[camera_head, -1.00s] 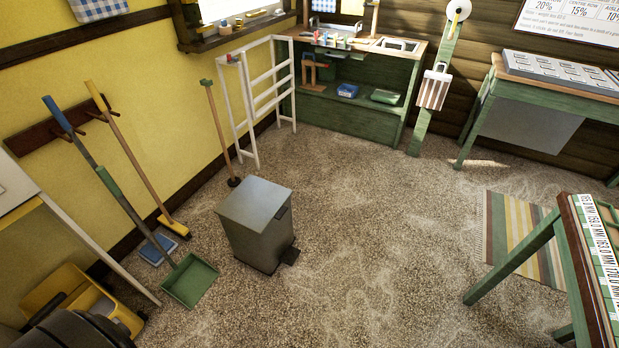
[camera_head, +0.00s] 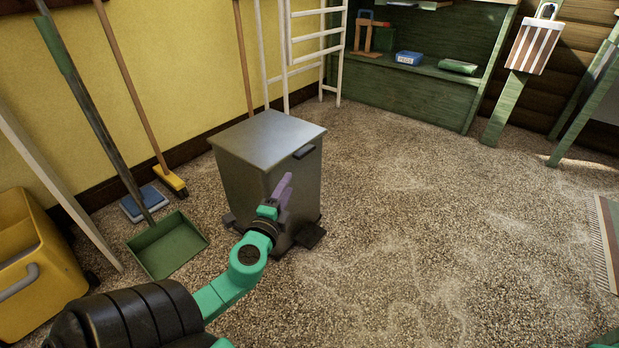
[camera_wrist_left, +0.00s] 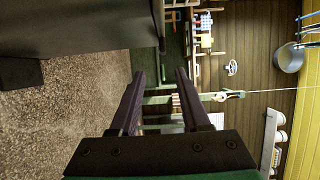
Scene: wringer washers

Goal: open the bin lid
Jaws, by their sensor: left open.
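The bin (camera_head: 262,175) is a dark grey metal box on the floor, with its flat lid (camera_head: 268,138) shut. A small dark tab (camera_head: 304,152) sits at the lid's front edge, and a black pedal (camera_head: 311,236) shows low at the front. My left gripper (camera_head: 284,188) is in front of the bin, below the lid tab; I cannot tell whether it touches the bin. In the left wrist view its two purple fingers (camera_wrist_left: 159,88) are apart with nothing between them, and the bin's dark side (camera_wrist_left: 80,28) fills the upper left. My right gripper is not in view.
A green dustpan (camera_head: 167,245) and a broom (camera_head: 170,180) stand left of the bin. A yellow bucket (camera_head: 35,270) is at far left. A white rack (camera_head: 308,55) and green shelf unit (camera_head: 420,85) stand behind.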

